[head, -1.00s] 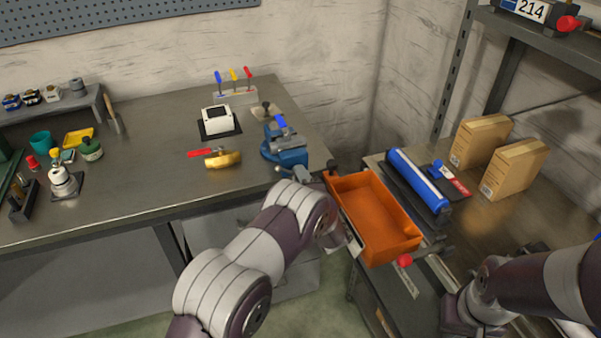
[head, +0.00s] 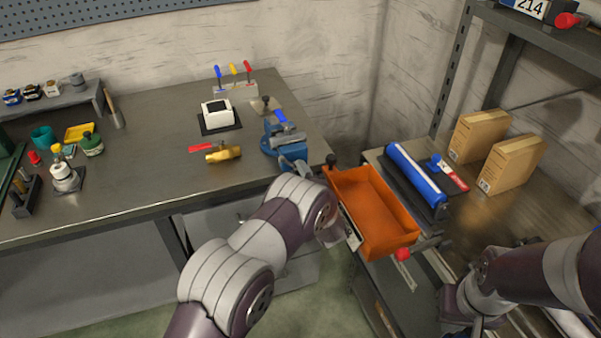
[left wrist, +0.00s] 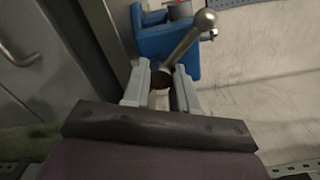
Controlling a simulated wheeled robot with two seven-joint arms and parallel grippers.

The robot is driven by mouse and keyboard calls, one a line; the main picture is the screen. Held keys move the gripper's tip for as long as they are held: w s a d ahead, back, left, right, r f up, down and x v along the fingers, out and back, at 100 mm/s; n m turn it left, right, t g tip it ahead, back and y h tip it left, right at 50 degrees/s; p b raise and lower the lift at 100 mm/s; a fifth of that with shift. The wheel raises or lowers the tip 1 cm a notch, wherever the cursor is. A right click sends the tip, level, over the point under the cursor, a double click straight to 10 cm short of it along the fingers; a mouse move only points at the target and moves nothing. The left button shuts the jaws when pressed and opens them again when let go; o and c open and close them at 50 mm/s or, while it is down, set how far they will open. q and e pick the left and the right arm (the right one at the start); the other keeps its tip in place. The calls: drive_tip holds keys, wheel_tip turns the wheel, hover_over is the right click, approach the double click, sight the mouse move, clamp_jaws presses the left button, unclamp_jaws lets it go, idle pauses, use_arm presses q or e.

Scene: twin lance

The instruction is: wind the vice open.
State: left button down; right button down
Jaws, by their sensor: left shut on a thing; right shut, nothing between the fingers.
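The blue vice (head: 283,137) stands at the right front corner of the long workbench, with grey metal on top. In the left wrist view its blue body (left wrist: 152,40) fills the top middle. A metal handle bar (left wrist: 186,42) runs from a ball end at upper right down to between my fingers. My left gripper (left wrist: 162,80) is shut on the lower end of this handle. In the head view my left forearm reaches up to the vice and the grip is largely hidden. My right arm shows at lower right; its fingers are out of view. The jaw gap cannot be made out.
An orange bin (head: 372,208) lies just right of my left arm, by a blue roller (head: 417,175) on the side table. Cardboard boxes (head: 512,163) stand farther right.

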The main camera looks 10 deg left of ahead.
use_arm(q)
drive_tip(key=c, duration=1)
unclamp_jaws()
drive_tip(key=shift+w+r, duration=0.2)
drive_tip(key=shift+r, duration=0.1)
drive_tip(key=shift+o, duration=0.6)
drive_tip(key=shift+w+a+f, duration=0.1)
drive_tip(key=shift+a+f, duration=0.05)
drive_tip(key=shift+f, duration=0.1)
drive_tip(key=v, duration=1.2)
drive_tip(key=shift+s+d+b, duration=0.2)
drive_tip(key=shift+s+b, duration=0.1)
drive_tip(key=shift+b, duration=0.05)
